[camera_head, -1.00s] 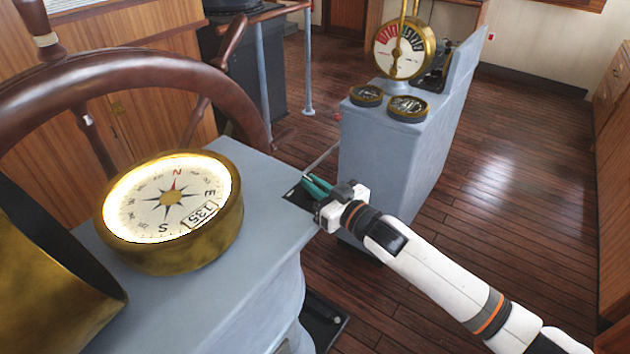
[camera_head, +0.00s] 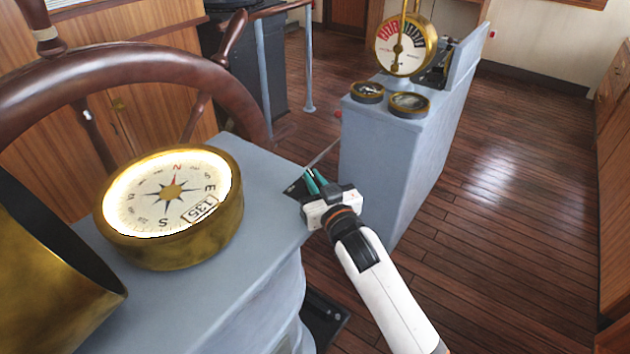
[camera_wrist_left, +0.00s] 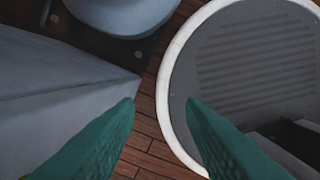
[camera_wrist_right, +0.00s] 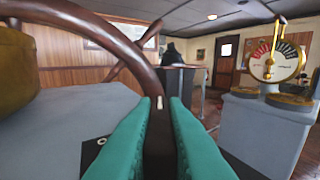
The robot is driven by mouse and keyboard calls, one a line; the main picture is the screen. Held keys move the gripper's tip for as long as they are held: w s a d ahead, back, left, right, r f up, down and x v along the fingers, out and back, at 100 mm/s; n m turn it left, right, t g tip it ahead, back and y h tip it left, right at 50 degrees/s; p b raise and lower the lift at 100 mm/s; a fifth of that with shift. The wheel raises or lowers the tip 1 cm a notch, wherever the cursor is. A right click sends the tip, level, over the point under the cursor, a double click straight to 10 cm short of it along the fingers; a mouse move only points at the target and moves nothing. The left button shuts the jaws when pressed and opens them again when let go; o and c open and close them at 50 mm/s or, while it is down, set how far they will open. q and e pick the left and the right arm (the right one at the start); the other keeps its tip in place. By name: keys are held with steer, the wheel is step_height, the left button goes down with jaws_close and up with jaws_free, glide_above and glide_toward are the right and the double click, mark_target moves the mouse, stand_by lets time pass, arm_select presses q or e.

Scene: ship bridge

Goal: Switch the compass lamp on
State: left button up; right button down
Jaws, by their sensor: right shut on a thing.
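The brass compass (camera_head: 226,226) sits on the grey console, and its dial (camera_head: 150,190) glows bright around the edge. A dark switch plate (camera_head: 294,189) lies at the console's right corner, and it also shows in the right wrist view (camera_wrist_right: 94,152). My right gripper (camera_head: 310,180) is at this plate, with its green fingers close together. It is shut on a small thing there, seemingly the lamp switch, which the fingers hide. My left gripper (camera_wrist_left: 162,100) is out of the head view. Its fingers are apart with nothing between them, above the floor.
The wooden steering wheel (camera_head: 130,65) stands behind the compass; its rim passes behind my right fingers in the right wrist view. A brass hood (camera_head: 60,285) is at the left. A grey pedestal (camera_head: 385,165) with a telegraph dial (camera_head: 400,45) stands beyond my right gripper. Floor at right is clear.

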steer(key=shift+r, duration=0.1)
steer(key=c, duration=1.5)
jaws_free()
steer(key=shift+o, duration=0.2)
steer(key=b+v, duration=0.2)
steer(key=v, duration=1)
steer(key=shift+w, duration=0.1)
